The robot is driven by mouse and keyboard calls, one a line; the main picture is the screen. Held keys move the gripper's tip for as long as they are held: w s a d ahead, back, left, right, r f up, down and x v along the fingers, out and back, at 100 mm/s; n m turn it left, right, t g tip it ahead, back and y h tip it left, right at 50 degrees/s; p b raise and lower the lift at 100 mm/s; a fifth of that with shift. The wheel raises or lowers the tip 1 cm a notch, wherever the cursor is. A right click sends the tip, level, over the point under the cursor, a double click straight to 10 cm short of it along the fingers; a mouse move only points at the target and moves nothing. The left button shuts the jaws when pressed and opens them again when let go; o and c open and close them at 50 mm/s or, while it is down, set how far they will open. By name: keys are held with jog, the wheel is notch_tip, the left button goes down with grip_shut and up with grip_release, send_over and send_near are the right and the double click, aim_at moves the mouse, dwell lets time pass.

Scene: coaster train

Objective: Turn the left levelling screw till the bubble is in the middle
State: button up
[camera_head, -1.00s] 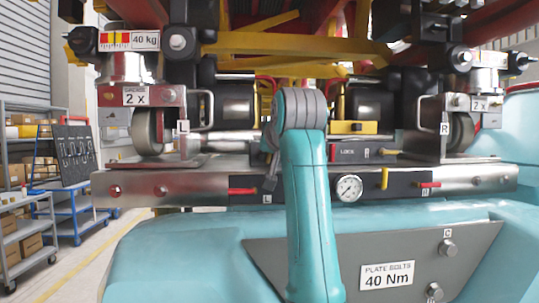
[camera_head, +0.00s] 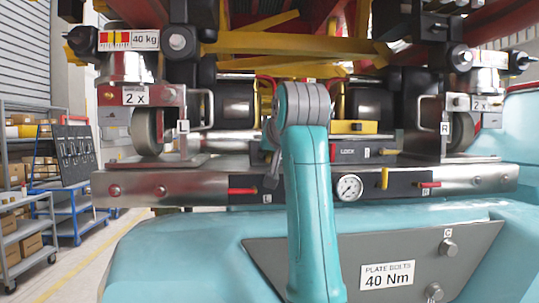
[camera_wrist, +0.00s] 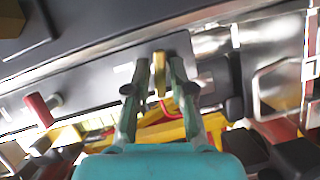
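In the wrist view a small upright brass-coloured piece (camera_wrist: 159,75) stands out from a dark panel. My gripper (camera_wrist: 158,77) has one finger on each side of it, with a narrow gap showing on both sides. I cannot tell whether this piece is the left levelling screw. In the head view my teal arm hides my gripper and the middle-left of the panel. A red handle (camera_head: 243,191) sits near an L mark, and a yellow piece (camera_head: 384,178) stands on the right part of the panel. No bubble can be made out.
A round dial (camera_head: 348,188) sits on the beam right of my arm. A metal loop handle (camera_wrist: 280,85) and a red knob (camera_wrist: 40,110) flank my gripper in the wrist view. Yellow straps (camera_head: 290,43) cross above. A blue cart (camera_head: 72,195) stands at the far left.

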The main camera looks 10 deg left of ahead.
jog(key=v, duration=1)
jog(key=shift+s+d, duration=0.2)
jog(key=shift+s, duration=0.05)
